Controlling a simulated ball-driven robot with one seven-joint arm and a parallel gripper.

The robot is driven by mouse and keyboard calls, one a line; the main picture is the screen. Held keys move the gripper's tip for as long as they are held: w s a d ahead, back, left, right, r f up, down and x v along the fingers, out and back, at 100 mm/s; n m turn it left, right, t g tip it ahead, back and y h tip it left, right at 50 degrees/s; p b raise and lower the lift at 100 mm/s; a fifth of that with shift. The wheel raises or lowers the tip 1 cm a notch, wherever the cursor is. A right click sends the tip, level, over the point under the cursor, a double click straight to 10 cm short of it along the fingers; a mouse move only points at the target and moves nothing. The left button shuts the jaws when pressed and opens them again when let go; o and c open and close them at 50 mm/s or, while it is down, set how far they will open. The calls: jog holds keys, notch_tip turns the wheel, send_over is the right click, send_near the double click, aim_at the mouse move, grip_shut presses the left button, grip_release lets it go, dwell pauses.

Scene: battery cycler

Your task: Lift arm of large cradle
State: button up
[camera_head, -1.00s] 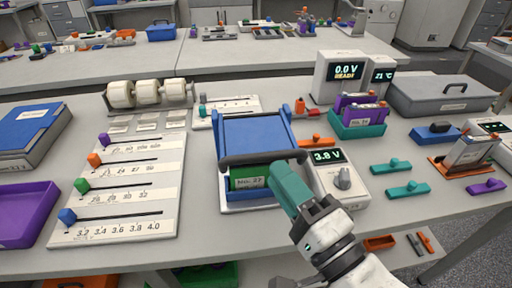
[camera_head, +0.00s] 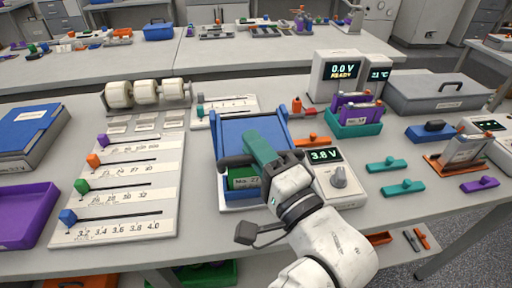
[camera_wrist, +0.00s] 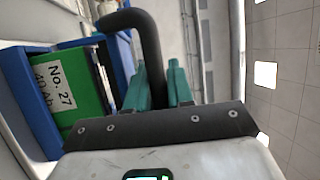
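The large cradle (camera_head: 220,147) is a blue and white holder on the table, with a green battery (camera_head: 241,180) labelled No. 27 in it. It also shows at the left of the wrist view (camera_wrist: 35,100). Its arm, a dark round bar (camera_head: 236,160), lies low across the front; the middle is hidden behind my gripper. My gripper (camera_head: 259,145) has teal fingers and reaches over the bar. In the wrist view the bent bar (camera_wrist: 149,45) runs down between the two fingers (camera_wrist: 161,85). I cannot tell whether they press on it.
A meter (camera_head: 328,170) reading 3.8 V stands close to the right of the cradle. A slider board (camera_head: 125,190) lies to the left. Teal trays with purple batteries (camera_head: 355,122) and a 0.0 V display unit (camera_head: 338,72) stand behind right.

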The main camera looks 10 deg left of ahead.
grip_shut()
